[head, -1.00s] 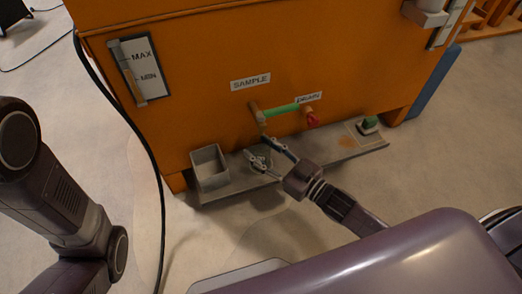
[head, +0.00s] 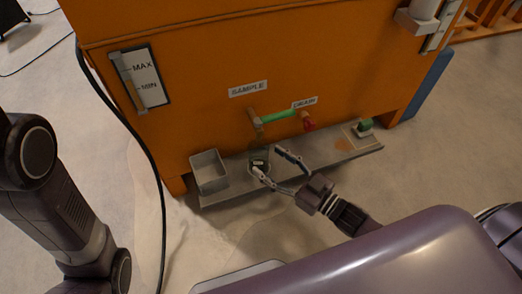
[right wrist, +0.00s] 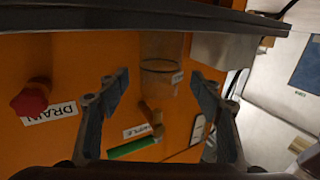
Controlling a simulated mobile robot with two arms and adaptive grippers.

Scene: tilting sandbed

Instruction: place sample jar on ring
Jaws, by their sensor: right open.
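The sample jar (head: 259,161) is small, clear and dark-looking in the head view, upright on the grey shelf (head: 230,181) below the SAMPLE spout (head: 256,119). In the right wrist view the glass jar (right wrist: 160,76) shows beyond and between the fingertips, with a dark rim and a small pale label. My right gripper (head: 269,162) is open and empty, close in front of the jar and apart from it. It also shows in the right wrist view (right wrist: 160,87) with both fingers spread. I cannot make out the ring at the jar's base. My left gripper is out of view.
A grey open box (head: 209,172) stands left of the jar on the shelf. A green-topped item (head: 364,127) sits at the shelf's right end beside an orange-brown stain. A green lever (head: 279,117) and a red drain knob (head: 309,125) project above. A black cable hangs at left.

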